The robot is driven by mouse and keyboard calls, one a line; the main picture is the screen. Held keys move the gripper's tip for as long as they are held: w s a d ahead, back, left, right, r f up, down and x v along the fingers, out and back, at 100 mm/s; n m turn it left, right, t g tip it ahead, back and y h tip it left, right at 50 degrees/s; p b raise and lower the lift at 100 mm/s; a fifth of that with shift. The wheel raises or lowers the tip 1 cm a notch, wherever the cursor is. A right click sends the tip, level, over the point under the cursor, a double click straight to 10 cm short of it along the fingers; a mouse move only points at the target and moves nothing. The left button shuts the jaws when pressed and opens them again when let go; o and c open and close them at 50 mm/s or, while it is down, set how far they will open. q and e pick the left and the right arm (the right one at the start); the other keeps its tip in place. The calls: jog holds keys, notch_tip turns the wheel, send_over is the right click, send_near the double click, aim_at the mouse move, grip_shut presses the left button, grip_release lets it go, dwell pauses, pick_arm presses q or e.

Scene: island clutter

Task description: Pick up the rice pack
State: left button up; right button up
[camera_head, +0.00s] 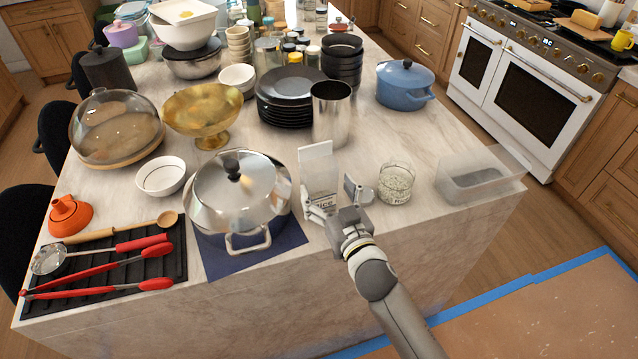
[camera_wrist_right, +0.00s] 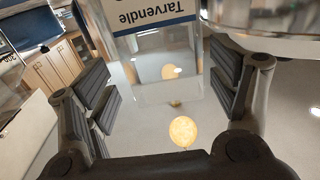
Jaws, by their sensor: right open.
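The rice pack (camera_head: 319,168) is a pale upright carton on the front part of the marble island, right of the big steel pot. Dark lettering shows low on its front. My right gripper (camera_head: 337,200) is open at the pack's near side, low down, and hides part of its base. In the right wrist view the pack (camera_wrist_right: 150,38) has a blue and white label reading "Tarvendle" and stands between the spread fingers of the gripper (camera_wrist_right: 165,85). I cannot tell whether either finger touches it. My left gripper is not in view.
A lidded steel pot (camera_head: 240,190) stands close left on a dark blue mat. A glass jar (camera_head: 396,182) and a clear bin (camera_head: 475,178) stand to the right. A steel cylinder (camera_head: 331,115) and black plates (camera_head: 288,95) are behind the pack. The island's front edge is close.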

aim_at(323, 185)
jog(key=p+x, duration=0.1)
jog(key=x, duration=0.3)
jog(key=shift+a+r, duration=0.15)
jog(key=shift+a, duration=0.05)
jog(key=shift+w+a, duration=0.1)
jog(key=shift+w, duration=0.25)
jog(key=c, duration=0.8)
